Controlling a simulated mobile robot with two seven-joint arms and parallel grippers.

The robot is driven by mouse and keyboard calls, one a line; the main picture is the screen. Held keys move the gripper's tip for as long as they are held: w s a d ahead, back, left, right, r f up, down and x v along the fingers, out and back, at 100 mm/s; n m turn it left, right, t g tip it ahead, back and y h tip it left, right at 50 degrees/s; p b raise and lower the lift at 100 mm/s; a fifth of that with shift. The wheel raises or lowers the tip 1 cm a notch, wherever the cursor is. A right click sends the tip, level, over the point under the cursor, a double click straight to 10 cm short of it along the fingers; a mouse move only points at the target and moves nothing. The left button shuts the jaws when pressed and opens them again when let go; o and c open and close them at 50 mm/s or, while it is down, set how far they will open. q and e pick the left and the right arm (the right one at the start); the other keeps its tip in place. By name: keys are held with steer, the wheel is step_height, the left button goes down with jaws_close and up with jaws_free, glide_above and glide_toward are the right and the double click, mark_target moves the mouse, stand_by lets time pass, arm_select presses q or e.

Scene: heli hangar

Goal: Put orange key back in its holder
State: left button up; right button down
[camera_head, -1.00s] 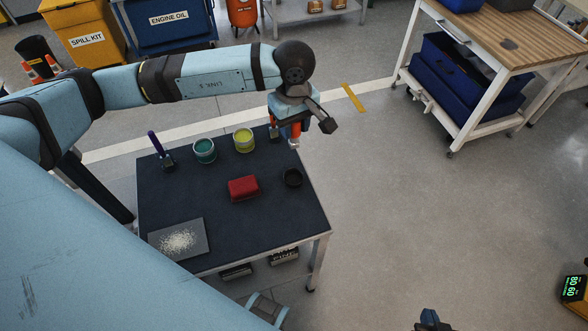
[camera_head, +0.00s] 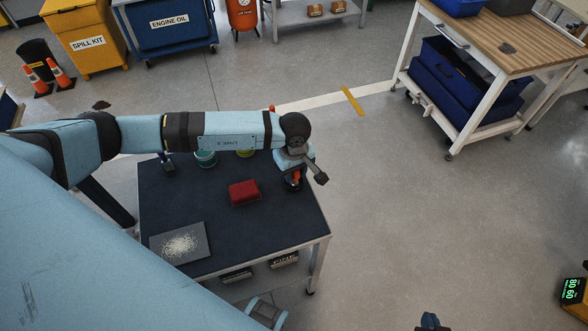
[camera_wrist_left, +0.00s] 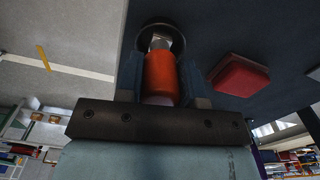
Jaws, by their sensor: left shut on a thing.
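My left gripper (camera_head: 293,174) is over the right part of the dark table and is shut on the orange key (camera_head: 297,177). In the left wrist view the key's orange handle (camera_wrist_left: 161,78) sits between the two fingers, with its metal end pointing at a round black cup (camera_wrist_left: 178,40), seemingly the holder. In the head view the cup (camera_head: 290,187) is right below the gripper and mostly hidden. I cannot tell whether the metal end is inside the cup or above it. A dark part at the bottom edge seems to be my right gripper (camera_head: 430,321), mostly cut off.
A red block (camera_head: 243,192) lies left of the cup. A grey plate (camera_head: 162,249) with white grains lies at the table's front left. Teal (camera_head: 206,160) and yellow (camera_head: 245,153) pots at the back are partly hidden by my left arm. The table's front middle is clear.

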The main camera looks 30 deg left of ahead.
arm_select(q)
steer(key=o, duration=1)
steer(key=shift+r, duration=0.15)
step_height(320, 180, up, 12)
steer(key=shift+f+b, duration=0.1)
steer(key=shift+b, duration=0.5)
